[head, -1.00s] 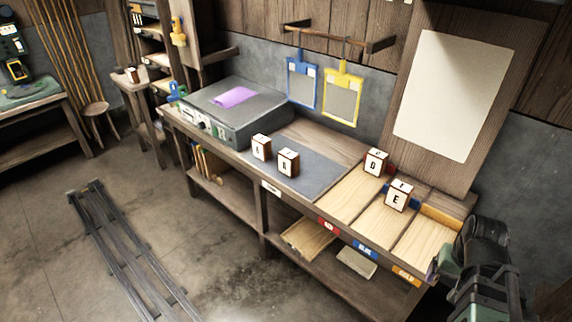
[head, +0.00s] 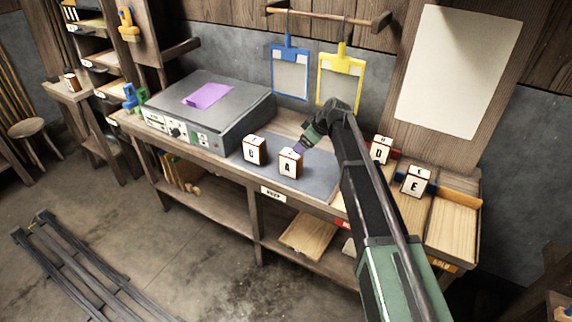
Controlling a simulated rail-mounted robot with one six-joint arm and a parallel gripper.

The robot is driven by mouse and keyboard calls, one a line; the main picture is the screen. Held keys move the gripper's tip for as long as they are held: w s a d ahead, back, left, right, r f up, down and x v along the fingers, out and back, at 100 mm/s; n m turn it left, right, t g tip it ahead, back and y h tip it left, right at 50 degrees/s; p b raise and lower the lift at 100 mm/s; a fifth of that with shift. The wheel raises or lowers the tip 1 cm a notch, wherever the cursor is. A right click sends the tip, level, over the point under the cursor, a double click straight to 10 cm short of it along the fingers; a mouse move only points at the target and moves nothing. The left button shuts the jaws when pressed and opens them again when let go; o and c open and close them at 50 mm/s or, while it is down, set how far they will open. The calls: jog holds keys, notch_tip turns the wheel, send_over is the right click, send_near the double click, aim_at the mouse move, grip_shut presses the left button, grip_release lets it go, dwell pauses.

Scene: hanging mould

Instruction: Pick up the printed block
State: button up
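Several white blocks with brown edges and printed letters stand on the bench; I cannot tell which one the task means. Block G (head: 254,150) and block A (head: 290,162) stand side by side on the grey mat. Block D (head: 381,150) and block E (head: 415,182) stand at the wooden trays to the right. My gripper (head: 299,147) points down and left, just behind and above block A. Its fingers are small and partly hidden, so I cannot tell whether they are open or touch the block.
A grey machine (head: 205,110) with a purple sheet on top stands left of the mat. A blue frame (head: 290,72) and a yellow frame (head: 340,80) hang behind my gripper. My arm covers part of the trays. Another block (head: 72,80) stands on a side table.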

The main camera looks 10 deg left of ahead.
aim_at(292, 153)
jog(key=b+x, duration=0.3)
jog(key=x, duration=0.2)
jog(key=shift+d+f+b, duration=0.1)
jog(key=shift+f+b, duration=0.1)
jog(key=shift+b, duration=0.1)
jog(key=shift+r, duration=0.1)
jog(key=b+x, duration=0.4)
jog(key=x, duration=0.1)
jog(key=shift+w, duration=0.15)
jog(key=shift+r, duration=0.1)
jog(key=shift+c, duration=0.2)
jog(key=c, duration=1)
jog(key=shift+r, duration=0.15)
jog(key=shift+c, duration=0.2)
notch_tip(292, 153, up, 20)
jog(key=p, duration=2)
